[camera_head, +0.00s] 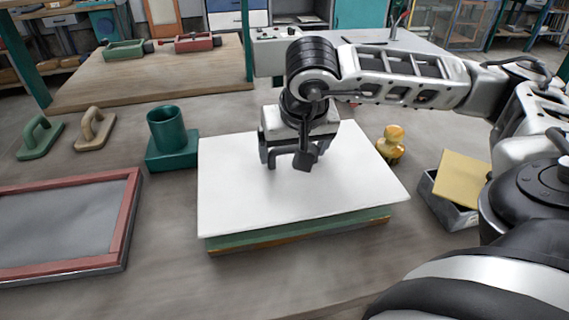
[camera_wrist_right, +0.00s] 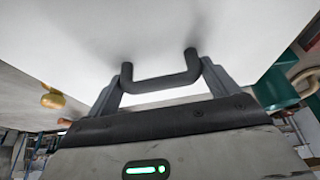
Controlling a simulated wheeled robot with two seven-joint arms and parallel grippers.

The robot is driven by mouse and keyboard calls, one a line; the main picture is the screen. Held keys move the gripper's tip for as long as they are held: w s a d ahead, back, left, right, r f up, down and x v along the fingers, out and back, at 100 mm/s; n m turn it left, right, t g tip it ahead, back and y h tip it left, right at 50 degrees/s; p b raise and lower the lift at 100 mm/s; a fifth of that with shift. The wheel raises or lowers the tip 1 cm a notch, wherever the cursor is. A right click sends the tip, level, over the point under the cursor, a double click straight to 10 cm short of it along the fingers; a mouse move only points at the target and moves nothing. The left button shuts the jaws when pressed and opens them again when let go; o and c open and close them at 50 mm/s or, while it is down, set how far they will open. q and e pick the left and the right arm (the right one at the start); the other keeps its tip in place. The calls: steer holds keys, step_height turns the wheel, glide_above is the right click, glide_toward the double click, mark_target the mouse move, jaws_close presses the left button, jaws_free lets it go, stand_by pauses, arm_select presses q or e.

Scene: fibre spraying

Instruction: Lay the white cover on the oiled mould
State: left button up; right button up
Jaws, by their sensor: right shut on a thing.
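The white cover (camera_head: 260,205) is a flat white board with a dark bar handle on top. It lies over a green mould (camera_head: 300,235) with a brownish lower edge, and no clear gap shows between them in the head view. My right gripper (camera_head: 292,160) is above the cover and shut on its dark handle. The handle (camera_wrist_right: 165,83) shows between the fingers in the right wrist view, with the white cover (camera_wrist_right: 150,35) behind it. The mould's top is hidden by the cover. My left gripper is not in view.
A red-framed grey screen (camera_head: 60,225) lies at the left. A green cup on a block (camera_head: 170,138) stands left of the cover, near two trowels (camera_head: 95,128). A yellow knob-shaped object (camera_head: 391,145) and a grey box with a yellow sheet (camera_head: 450,205) are at the right.

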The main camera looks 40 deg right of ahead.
mark_target(290, 162)
steer(key=x, duration=0.1)
steer(key=b+x, duration=0.1)
steer(key=x, duration=0.1)
steer(key=a+b+x, duration=0.1)
steer(key=shift+d+f, duration=0.2)
steer(key=shift+f, duration=0.2)
steer(key=shift+s+r, duration=0.15)
steer(key=o, duration=1)
steer(key=shift+o, duration=0.2)
steer(key=v, duration=1.1)
steer(key=shift+a+r, duration=0.1)
steer(key=shift+s+r, duration=0.15)
steer(key=shift+r, duration=0.2)
